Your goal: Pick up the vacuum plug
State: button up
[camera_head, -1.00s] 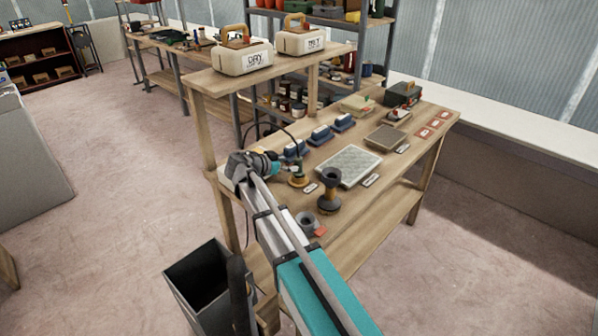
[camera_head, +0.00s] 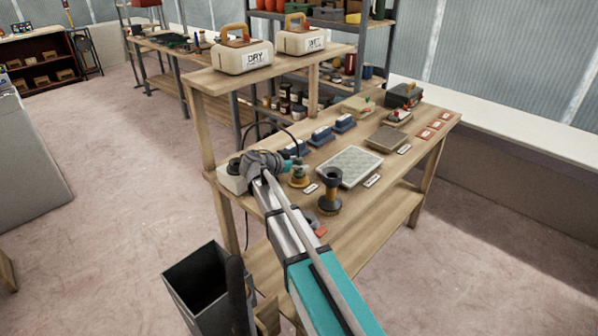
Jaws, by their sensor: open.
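I cannot pick out the vacuum plug with certainty. A pale box (camera_head: 232,176) with a dark round top sits at the bench's left corner, just left of my wrist. A thin black cord (camera_head: 284,126) loops up behind my wrist. A brass-and-green fitting (camera_head: 299,177) stands right of my gripper, apart from it as far as I can see.
A dark flared spool (camera_head: 330,190) stands near the front edge. A light textured plate (camera_head: 348,166) and blue blocks (camera_head: 322,136) lie farther back. A raised shelf (camera_head: 205,80) carries two cream cases. A grey bin (camera_head: 197,283) stands on the floor below.

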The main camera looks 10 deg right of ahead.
dwell(0.5)
grip_shut()
